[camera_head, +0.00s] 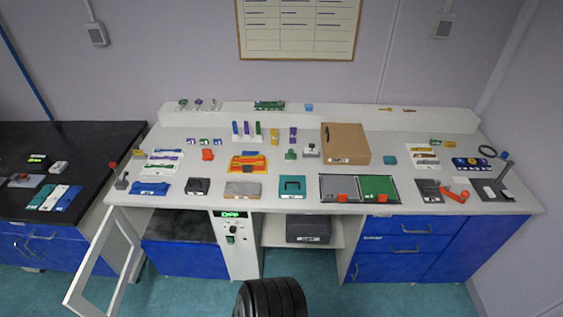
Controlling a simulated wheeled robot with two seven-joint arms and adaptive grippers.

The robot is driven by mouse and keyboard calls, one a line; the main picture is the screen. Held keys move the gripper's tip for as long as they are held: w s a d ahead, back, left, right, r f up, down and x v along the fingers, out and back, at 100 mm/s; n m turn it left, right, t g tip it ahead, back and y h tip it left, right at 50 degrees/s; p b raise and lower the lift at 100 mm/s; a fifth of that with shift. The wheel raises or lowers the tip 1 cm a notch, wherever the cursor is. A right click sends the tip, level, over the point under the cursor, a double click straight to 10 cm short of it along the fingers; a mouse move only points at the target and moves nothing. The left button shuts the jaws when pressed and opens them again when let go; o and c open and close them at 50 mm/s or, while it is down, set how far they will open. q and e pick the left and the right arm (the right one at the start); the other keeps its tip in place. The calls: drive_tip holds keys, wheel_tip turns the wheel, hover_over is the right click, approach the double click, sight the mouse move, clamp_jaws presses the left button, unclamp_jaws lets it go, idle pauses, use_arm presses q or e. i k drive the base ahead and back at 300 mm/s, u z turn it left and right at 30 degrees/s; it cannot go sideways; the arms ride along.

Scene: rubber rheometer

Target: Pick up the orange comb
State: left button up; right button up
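Several orange things lie on the white bench, each too small for me to say for sure which is the comb. An orange flat piece (237,167) with toothed-looking edges and blue and yellow parts lies left of the middle. A small orange-red block (207,155) stands to its left. An orange-red elongated piece (454,195) lies at the right front. Two small orange-red pieces sit at the front edge of the grey and green trays. Neither of my grippers is in view.
The white bench (300,205) is crowded with small tools. A brown box (345,143) stands behind the grey tray (339,183) and green tray (379,184). A cabinet door (104,265) stands open at front left. A black side bench (85,150) is on the left.

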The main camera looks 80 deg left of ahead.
sight(245, 168)
drive_tip(key=i, duration=0.4)
drive_tip(key=u, duration=2.8)
